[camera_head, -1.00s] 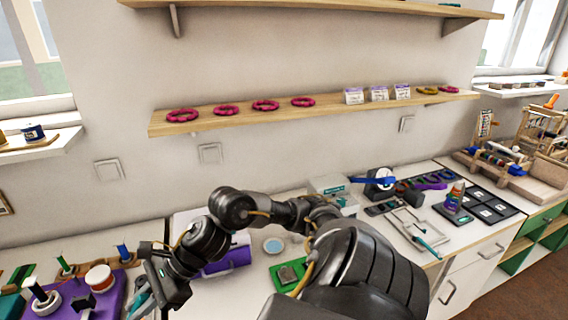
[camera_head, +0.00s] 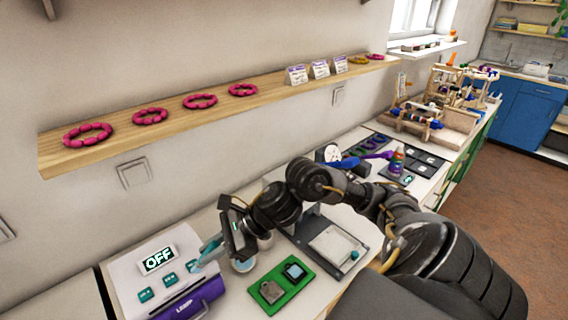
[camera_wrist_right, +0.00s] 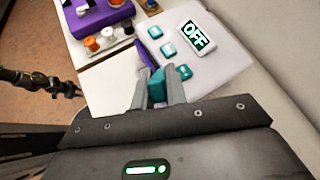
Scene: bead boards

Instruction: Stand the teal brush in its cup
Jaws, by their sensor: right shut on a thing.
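My right gripper (camera_head: 207,256) is shut on a teal thing, which appears to be the teal brush (camera_wrist_right: 157,86). In the right wrist view the teal piece sits between the two grey fingers (camera_wrist_right: 160,88); most of it is hidden by them. The gripper is above or beside the white box with the OFF display. A small pale round container (camera_head: 243,263) stands just right of the gripper, partly hidden; I cannot tell whether it is the brush's cup. What seems to be my left gripper (camera_wrist_right: 66,88) shows small and dark in the right wrist view, its jaws unclear.
The white and purple box (camera_head: 185,284) has teal buttons and an OFF display. A green tray (camera_head: 287,277) holds two square pieces. A purple board (camera_wrist_right: 100,14) and small jars stand beyond the box.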

